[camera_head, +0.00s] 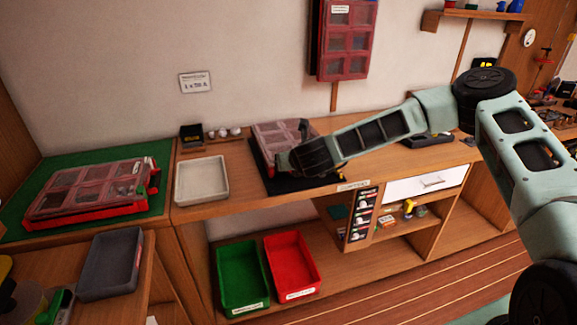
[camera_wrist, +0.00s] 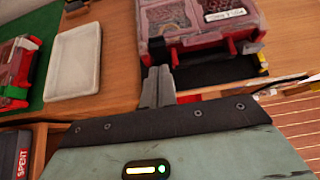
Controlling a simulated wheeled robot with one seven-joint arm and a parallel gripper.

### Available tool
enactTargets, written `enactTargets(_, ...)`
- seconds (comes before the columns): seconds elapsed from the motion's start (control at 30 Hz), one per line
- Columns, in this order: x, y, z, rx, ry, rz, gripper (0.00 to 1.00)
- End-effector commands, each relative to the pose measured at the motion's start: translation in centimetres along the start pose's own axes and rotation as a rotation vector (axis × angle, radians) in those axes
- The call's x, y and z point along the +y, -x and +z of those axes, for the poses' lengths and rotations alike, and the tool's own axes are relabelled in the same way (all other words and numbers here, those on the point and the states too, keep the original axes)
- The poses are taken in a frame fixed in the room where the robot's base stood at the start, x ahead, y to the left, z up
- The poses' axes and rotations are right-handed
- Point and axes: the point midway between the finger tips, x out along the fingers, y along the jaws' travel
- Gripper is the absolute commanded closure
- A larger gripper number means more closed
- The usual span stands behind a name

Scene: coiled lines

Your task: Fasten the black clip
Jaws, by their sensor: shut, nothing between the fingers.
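A clear-lidded red case (camera_head: 272,132) lies on a black mat on the workbench, and its near edge shows in the wrist view (camera_wrist: 205,38). A dark clip-like piece (camera_wrist: 156,52) is at the left of that near edge, at my fingertips; I cannot tell whether it is fastened. Another dark upright piece (camera_head: 304,128) stands at the case's right side in the head view. My gripper (camera_wrist: 158,75) is shut and empty, its tips close to the case's front left; contact cannot be told. My arm hides part of the case in the head view.
A white tray (camera_head: 202,180) sits left of the case. A second red case (camera_head: 90,192) lies on a green mat farther left. Green (camera_head: 242,274) and red (camera_head: 291,263) bins stand on the lower shelf. A red organiser (camera_head: 345,38) hangs on the wall.

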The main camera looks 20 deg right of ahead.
Motion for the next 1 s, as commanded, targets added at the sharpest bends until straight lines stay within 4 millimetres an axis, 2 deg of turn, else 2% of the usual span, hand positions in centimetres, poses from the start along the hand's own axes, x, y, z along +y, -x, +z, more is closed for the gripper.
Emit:
enactTargets(0.2,0.0,3.2,0.5,-0.002,0.002,0.000,1.00)
enactTargets(0.4,0.0,5.5,0.9,-0.001,0.001,-0.001,1.00)
enactTargets(1.0,0.0,6.0,1.1,0.000,0.000,-0.001,1.00)
